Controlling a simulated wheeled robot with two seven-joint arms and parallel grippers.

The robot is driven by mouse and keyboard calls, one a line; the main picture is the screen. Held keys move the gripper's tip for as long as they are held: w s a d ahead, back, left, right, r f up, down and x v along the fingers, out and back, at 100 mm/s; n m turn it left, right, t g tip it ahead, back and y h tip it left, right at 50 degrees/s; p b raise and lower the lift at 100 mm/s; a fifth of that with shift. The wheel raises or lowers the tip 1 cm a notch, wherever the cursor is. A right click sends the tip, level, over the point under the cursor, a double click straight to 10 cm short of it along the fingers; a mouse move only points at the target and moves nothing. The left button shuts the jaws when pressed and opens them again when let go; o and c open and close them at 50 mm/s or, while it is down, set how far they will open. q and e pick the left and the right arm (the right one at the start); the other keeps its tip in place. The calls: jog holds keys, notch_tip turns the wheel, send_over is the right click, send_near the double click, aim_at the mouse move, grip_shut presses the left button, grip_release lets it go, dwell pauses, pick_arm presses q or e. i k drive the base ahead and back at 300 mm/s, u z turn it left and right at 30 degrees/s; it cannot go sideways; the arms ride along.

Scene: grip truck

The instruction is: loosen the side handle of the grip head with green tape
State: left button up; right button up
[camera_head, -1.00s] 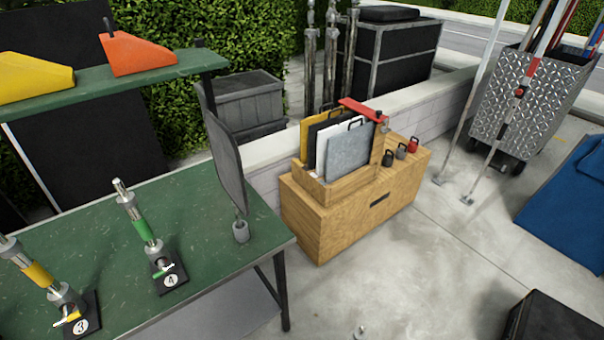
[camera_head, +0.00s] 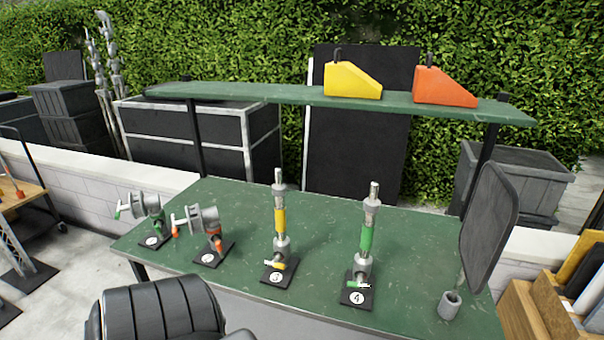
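A grey grip head (camera_head: 152,203) with a round disc stands at the left end of the green table (camera_head: 330,225). It has green on its post and a green side handle (camera_head: 119,212) pointing left. Beside it is a similar grip head (camera_head: 203,219) with orange-red on its post and handle. Further right, an upright metal post with green tape (camera_head: 367,238) stands on a black base marked 4, with a green handle (camera_head: 356,286) low down. Whether any handle is tight or loose cannot be seen. Neither of my grippers is in view.
A yellow-taped post (camera_head: 280,222) on base 3 stands between. A dark panel in a grey holder (camera_head: 449,305) is at the table's right end. A green shelf (camera_head: 290,94) above the back edge bears yellow (camera_head: 352,82) and orange (camera_head: 443,88) wedges. The table's middle back is clear.

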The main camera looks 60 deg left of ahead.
aim_at(159, 228)
jog(key=k, duration=0.5)
jog(key=u, duration=0.75)
jog(key=i, duration=0.35)
jog(key=u, duration=2.55)
jog(key=i, duration=0.85)
jog(key=z, duration=1.35)
